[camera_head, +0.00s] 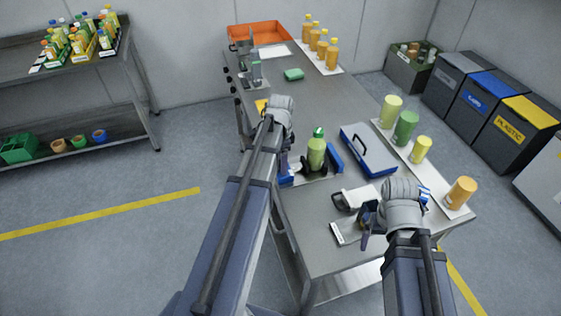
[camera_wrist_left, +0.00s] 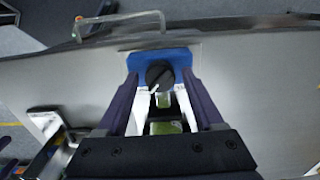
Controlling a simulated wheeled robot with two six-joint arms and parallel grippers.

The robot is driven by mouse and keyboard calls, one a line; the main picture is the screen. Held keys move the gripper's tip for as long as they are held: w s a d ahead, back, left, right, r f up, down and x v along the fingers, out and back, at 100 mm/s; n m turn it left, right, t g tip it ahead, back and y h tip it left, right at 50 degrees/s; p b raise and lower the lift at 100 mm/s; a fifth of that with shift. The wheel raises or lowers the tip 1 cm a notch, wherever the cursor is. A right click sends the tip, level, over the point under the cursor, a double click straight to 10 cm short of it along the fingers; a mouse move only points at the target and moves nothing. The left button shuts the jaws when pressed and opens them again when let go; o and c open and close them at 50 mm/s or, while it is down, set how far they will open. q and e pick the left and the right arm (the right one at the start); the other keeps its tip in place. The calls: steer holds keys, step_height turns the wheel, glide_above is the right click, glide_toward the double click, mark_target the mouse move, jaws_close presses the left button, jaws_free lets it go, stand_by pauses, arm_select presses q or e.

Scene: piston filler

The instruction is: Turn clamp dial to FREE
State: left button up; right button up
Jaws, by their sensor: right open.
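In the left wrist view a dark round dial (camera_wrist_left: 159,73) sits on a blue block (camera_wrist_left: 178,58). A pale mark on it points down and slightly left; no FREE label is readable. My left gripper (camera_wrist_left: 163,88) has its fingers apart, one on each side of the dial; I cannot tell whether they touch it. In the head view the left gripper is mostly hidden by its own arm, beside a green bottle (camera_head: 316,153) that stands upright between blue clamp parts (camera_head: 335,157). My right gripper (camera_head: 369,222) is open and empty over the table's near right.
A blue-and-grey case (camera_head: 368,150) lies right of the bottle. A white tray (camera_head: 425,171) of green, yellow and orange containers lines the table's (camera_head: 315,225) right edge. Orange bottles (camera_head: 320,45) and an orange bin (camera_head: 258,33) stand at the far end. The far table middle is mostly clear.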

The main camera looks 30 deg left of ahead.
arm_select(q)
jaws_close()
stand_by(0.3)
steer(key=shift+n, duration=0.3)
steer(key=n, duration=0.3)
steer(key=shift+n, duration=0.4)
steer(key=n, duration=0.4)
steer(key=shift+n, duration=0.3)
steer(key=n, duration=0.4)
steer(key=shift+n, duration=2.4)
